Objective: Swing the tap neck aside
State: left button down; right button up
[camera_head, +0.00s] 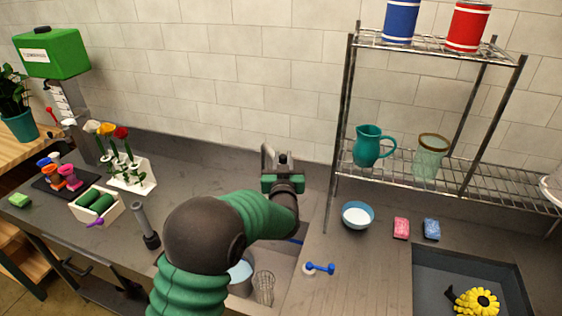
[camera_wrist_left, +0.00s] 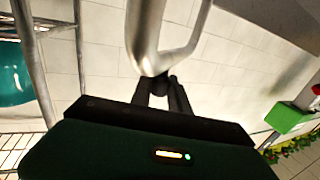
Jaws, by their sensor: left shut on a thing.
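The grey metal tap neck (camera_head: 266,152) rises behind the sink, beside my left gripper (camera_head: 284,160). In the left wrist view the tap neck (camera_wrist_left: 146,35) is a bent metal tube close in front of the camera. The dark fingers of my left gripper (camera_wrist_left: 163,88) are shut on the tap neck at its lower bend. The tap's base is hidden behind my left arm in the head view. My right gripper is not in view.
A pale bucket (camera_head: 241,276) and a mesh cup (camera_head: 264,287) stand in the sink, partly behind my left arm. A blue-handled piece (camera_head: 320,268) sits right of the sink. A metal rack (camera_head: 343,120) with jugs stands at right; a flower holder (camera_head: 140,178) stands at left.

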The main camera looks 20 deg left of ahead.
pick_arm(q)
jog(key=shift+a, duration=0.2)
jog(key=c, duration=1.5)
grip_release()
jog(key=shift+d, duration=0.2)
jog(key=shift+o, duration=1.2)
jog(key=shift+w+d+f, duration=0.1)
jog(key=shift+w+d, duration=0.2)
jog(key=shift+s+a, duration=0.1)
jog(key=shift+s, duration=0.55)
jog(key=b+v, duration=0.2)
jog(key=v, duration=1.3)
jog(key=shift+s+d+b, duration=0.3)
jog(key=shift+b, duration=0.1)
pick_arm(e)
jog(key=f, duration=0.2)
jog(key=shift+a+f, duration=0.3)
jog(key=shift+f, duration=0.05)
